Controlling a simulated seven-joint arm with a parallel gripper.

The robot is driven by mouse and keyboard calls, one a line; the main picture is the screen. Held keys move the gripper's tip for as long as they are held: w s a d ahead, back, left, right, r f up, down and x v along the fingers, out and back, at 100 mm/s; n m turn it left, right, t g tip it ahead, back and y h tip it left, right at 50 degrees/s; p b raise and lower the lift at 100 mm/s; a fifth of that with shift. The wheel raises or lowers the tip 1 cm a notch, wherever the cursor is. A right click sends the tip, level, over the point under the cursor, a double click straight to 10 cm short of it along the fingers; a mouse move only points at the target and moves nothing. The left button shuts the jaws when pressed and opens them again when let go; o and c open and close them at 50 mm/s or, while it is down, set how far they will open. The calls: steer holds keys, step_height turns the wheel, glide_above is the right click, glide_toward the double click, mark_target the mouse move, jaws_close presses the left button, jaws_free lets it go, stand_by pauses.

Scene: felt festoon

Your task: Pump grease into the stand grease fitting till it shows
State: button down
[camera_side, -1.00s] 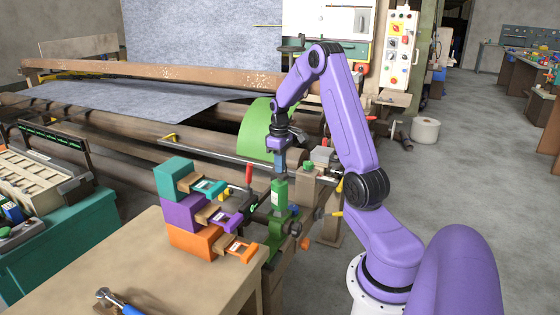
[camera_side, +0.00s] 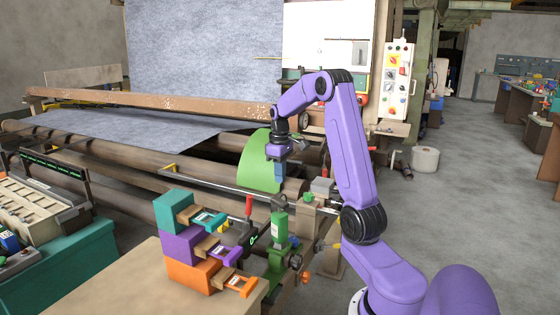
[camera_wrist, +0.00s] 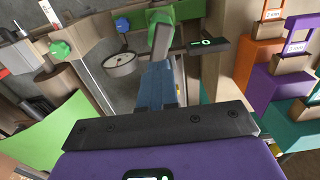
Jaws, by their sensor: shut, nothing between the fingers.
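My gripper (camera_side: 279,181) is shut and empty, its blue fingers pointing down above and apart from the green stand unit. That unit has an upright green body with a pale label (camera_side: 279,226). A red-handled lever (camera_side: 249,206) stands to its left. In the wrist view my shut fingers (camera_wrist: 160,83) are in front of a green body (camera_wrist: 150,17) with a grey lever (camera_wrist: 163,37). A small dark display with green marks (camera_wrist: 203,43) is beside it. The grease fitting is too small to make out, and I see no grease.
Teal, purple and orange boxes (camera_side: 183,245) with drawer-like fronts are stacked at the left on a wooden table (camera_side: 110,290). A large green curved guard (camera_side: 256,160) and long rollers are behind my gripper. Open floor (camera_side: 450,200) lies to the right.

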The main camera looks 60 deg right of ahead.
step_height(320, 180, up, 5)
glide_above(280, 200)
stand_by(2.1)
step_height(280, 200, up, 2)
steer(key=shift+s+r, duration=0.1)
steer(key=shift+r, duration=0.15)
steer(key=shift+f, duration=0.1)
step_height(280, 200, down, 14)
steer(key=shift+r, duration=0.1)
stand_by(0.6)
